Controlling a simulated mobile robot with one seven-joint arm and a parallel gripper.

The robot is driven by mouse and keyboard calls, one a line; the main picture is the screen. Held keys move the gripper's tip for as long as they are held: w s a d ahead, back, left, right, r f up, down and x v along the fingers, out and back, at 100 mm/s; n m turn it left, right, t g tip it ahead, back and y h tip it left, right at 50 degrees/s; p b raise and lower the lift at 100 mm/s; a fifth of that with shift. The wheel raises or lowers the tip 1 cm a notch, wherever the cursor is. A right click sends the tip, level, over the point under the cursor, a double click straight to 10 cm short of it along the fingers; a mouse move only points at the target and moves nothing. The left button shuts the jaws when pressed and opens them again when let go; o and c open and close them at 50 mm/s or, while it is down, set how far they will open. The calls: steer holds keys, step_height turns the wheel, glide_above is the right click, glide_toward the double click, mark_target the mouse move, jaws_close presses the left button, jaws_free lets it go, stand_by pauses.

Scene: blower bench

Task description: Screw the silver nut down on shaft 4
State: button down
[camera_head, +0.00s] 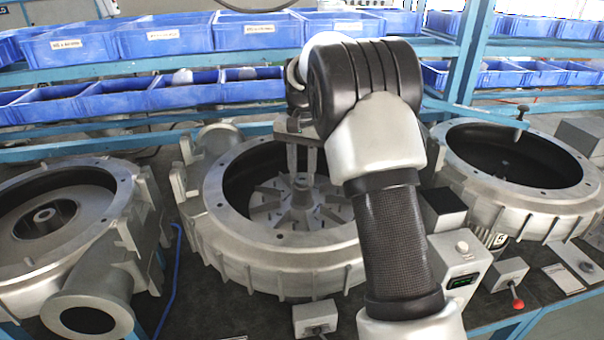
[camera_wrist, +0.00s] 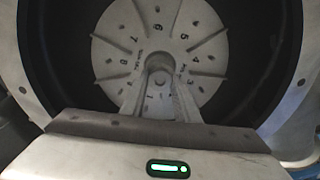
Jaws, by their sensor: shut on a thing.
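My gripper (camera_head: 302,172) points down into the middle blower housing (camera_head: 290,258), with its fingertips at the centre of the grey finned impeller (camera_head: 275,203). In the wrist view my gripper (camera_wrist: 159,80) is shut around a small round silver piece at the hub, which I take to be the silver nut (camera_wrist: 159,63). The fingers hide much of it, and the shaft under it is hidden. The impeller face (camera_wrist: 122,50) carries numbers in a ring. No label naming shaft 4 can be read. I cannot tell how far down the nut sits.
A second housing (camera_head: 110,205) stands at the left and a third (camera_head: 535,203) at the right. The middle housing's raised wall surrounds my fingers. A small box with a display (camera_head: 462,270) and a box with a red knob (camera_head: 503,275) stand at the front right. Blue bins (camera_head: 70,45) line the shelves behind.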

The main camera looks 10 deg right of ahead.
steer(key=m, duration=0.3)
steer(key=shift+m, duration=0.3)
steer(key=m, duration=0.3)
steer(key=shift+m, duration=0.4)
steer(key=m, duration=0.5)
steer(key=shift+m, duration=0.4)
steer(key=m, duration=0.5)
steer(key=shift+m, duration=0.3)
steer(key=m, duration=0.5)
steer(key=shift+m, duration=0.4)
steer(key=c, duration=1.7)
jaws_free()
